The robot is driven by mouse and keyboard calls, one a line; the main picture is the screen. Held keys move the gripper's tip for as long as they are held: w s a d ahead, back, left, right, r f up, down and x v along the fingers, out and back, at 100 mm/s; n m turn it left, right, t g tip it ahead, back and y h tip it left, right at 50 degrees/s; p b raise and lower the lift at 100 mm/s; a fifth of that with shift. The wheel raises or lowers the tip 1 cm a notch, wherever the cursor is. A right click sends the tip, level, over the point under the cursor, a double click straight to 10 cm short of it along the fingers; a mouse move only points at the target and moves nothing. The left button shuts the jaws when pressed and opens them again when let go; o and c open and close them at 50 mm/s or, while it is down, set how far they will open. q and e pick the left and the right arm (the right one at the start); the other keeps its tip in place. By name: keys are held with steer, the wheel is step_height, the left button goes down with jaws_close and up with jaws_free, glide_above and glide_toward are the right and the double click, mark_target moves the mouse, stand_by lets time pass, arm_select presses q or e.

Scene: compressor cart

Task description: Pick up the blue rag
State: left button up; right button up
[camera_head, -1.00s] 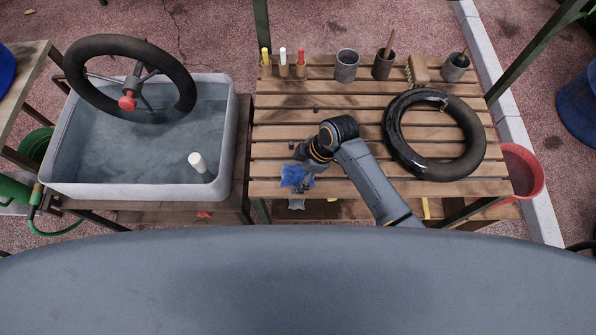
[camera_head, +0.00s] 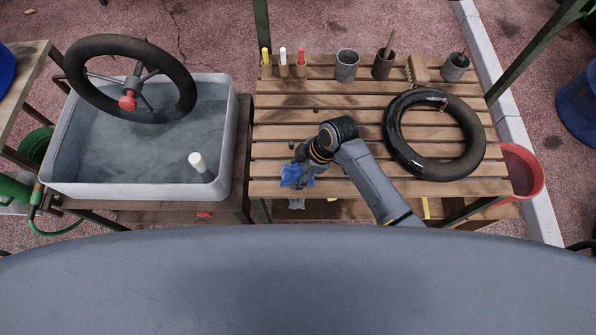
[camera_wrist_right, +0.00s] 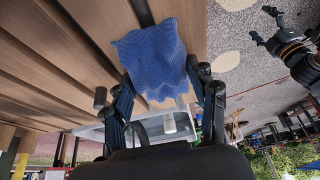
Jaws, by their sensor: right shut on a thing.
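The blue rag (camera_head: 297,176) is at the front left of the slatted wooden table, at my right gripper (camera_head: 303,170). In the right wrist view the crumpled rag (camera_wrist_right: 157,58) spans between the two fingers of the right gripper (camera_wrist_right: 168,92), which is shut on it. I cannot tell from these views whether the rag still touches the slats.
A black tyre tube (camera_head: 436,135) lies on the slatted table (camera_head: 350,95) to the right. Cups, a brush and marker pens stand along its back edge.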

mark_target(293, 171)
steer(key=shift+r, duration=0.15)
steer(key=shift+r, duration=0.2)
step_height(293, 171, up, 3)
steer(key=shift+f+b, duration=0.1)
steer(key=shift+b, duration=0.7)
steer(key=s+d+r+b, duration=0.1)
steer(key=s+d+r, duration=0.6)
steer(key=s+r, duration=0.3)
steer(key=shift+s, duration=1.15)
